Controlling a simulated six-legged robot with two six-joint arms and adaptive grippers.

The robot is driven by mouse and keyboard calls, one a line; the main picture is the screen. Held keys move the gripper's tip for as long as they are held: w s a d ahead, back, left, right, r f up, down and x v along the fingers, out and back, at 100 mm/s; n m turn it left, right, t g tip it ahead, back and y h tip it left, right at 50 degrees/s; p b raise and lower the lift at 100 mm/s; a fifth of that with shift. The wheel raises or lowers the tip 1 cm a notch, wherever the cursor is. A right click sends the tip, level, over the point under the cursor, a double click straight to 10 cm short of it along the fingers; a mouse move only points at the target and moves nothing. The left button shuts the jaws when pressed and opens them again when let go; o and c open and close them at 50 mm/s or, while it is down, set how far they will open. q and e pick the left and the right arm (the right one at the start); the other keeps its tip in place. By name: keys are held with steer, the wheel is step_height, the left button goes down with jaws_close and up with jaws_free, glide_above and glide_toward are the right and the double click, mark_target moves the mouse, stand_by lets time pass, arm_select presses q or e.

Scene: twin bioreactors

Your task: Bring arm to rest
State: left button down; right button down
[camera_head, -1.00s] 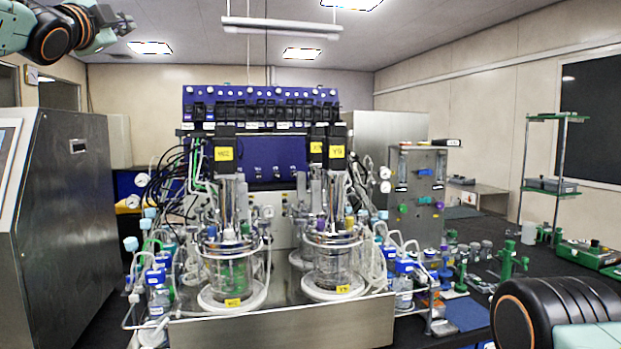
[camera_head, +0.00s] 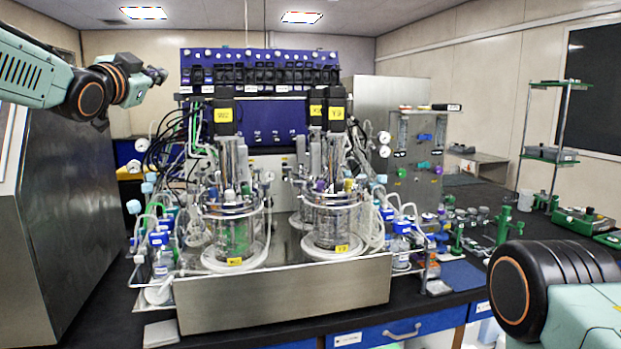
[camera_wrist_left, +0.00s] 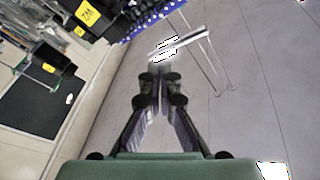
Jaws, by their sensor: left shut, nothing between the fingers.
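My left arm comes in from the upper left in the head view. Its gripper (camera_head: 158,75) is raised in the air, left of the bioreactors' blue back panel and above the bench. In the left wrist view the dark fingers (camera_wrist_left: 158,85) are together at their tips, with nothing between them. My right arm shows only as a link at the lower right of the head view; its gripper is out of the picture.
Twin glass bioreactors, the left vessel (camera_head: 233,235) and right vessel (camera_head: 335,222), stand in a steel tray (camera_head: 285,292) on the black bench. A large steel cabinet (camera_head: 75,210) stands at the left. A green rack (camera_head: 560,125) stands at the right.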

arm_select(q)
steer(key=d+f+n+g+b, duration=0.1)
steer(key=d+f+n+g, duration=0.1)
steer(key=f, duration=1.1)
steer(key=d+f+n+g+b, duration=0.1)
steer(key=d+f+n+g, duration=0.1)
steer(key=f, duration=1)
steer(key=s+d+f+n+g+b, duration=0.15)
steer(key=s+f, duration=0.25)
steer(key=f, duration=0.6)
steer(key=s+f+n+g+b, duration=0.1)
steer(key=s+f+g, duration=0.1)
steer(key=s+f, duration=0.5)
steer(key=s+d+f+n+g+b, duration=0.1)
steer(key=s+f+g+b, duration=0.1)
steer(key=f, duration=1)
steer(key=s+f+g+b, duration=0.2)
steer(key=s+f+g, duration=0.1)
steer(key=s+f, duration=0.7)
steer(key=s+f+n+g+y+b, duration=0.1)
steer(key=s+f+g+b, duration=0.2)
steer(key=s+f, duration=0.8)
steer(key=s+d+f+g+b, duration=0.1)
steer(key=s+f+g+b, duration=0.2)
steer(key=s+f, duration=0.7)
steer(key=s+g, duration=0.1)
steer(key=s, duration=0.9)
steer(key=shift+s+f+y, duration=0.3)
steer(key=shift+s+y, duration=0.05)
steer(key=shift+y, duration=0.05)
